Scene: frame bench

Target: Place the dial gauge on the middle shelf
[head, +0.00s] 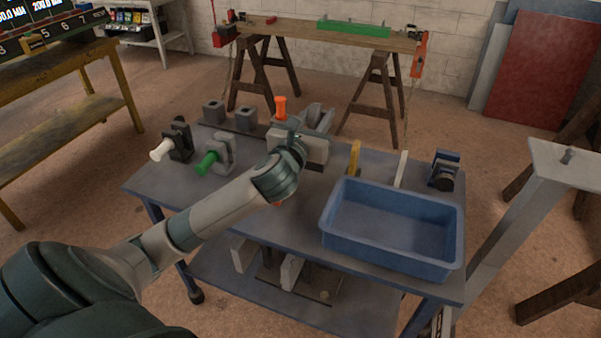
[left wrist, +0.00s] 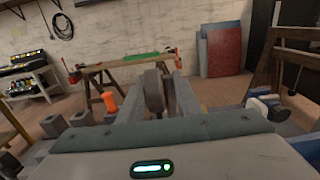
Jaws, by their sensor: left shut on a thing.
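My left gripper (head: 318,117) reaches over the back part of the blue-grey cart top. In the left wrist view its fingers (left wrist: 163,92) are shut on a round grey thing (left wrist: 153,92), which looks like the dial gauge seen edge-on. In the head view the held thing is small and partly hidden by the gripper, so its face cannot be made out. Below the cart top is a lower shelf (head: 225,270), partly hidden by my arm and the top. It carries grey upright plates (head: 291,272). My right gripper is not in view.
A blue bin (head: 338,233) fills the front right of the cart top (head: 293,217). A green-handled clamp (head: 208,163), a white-handled clamp (head: 162,150), an orange-topped thing (head: 280,105), a yellow upright (head: 354,157) and a dark blue-black device (head: 445,170) stand around the gripper.

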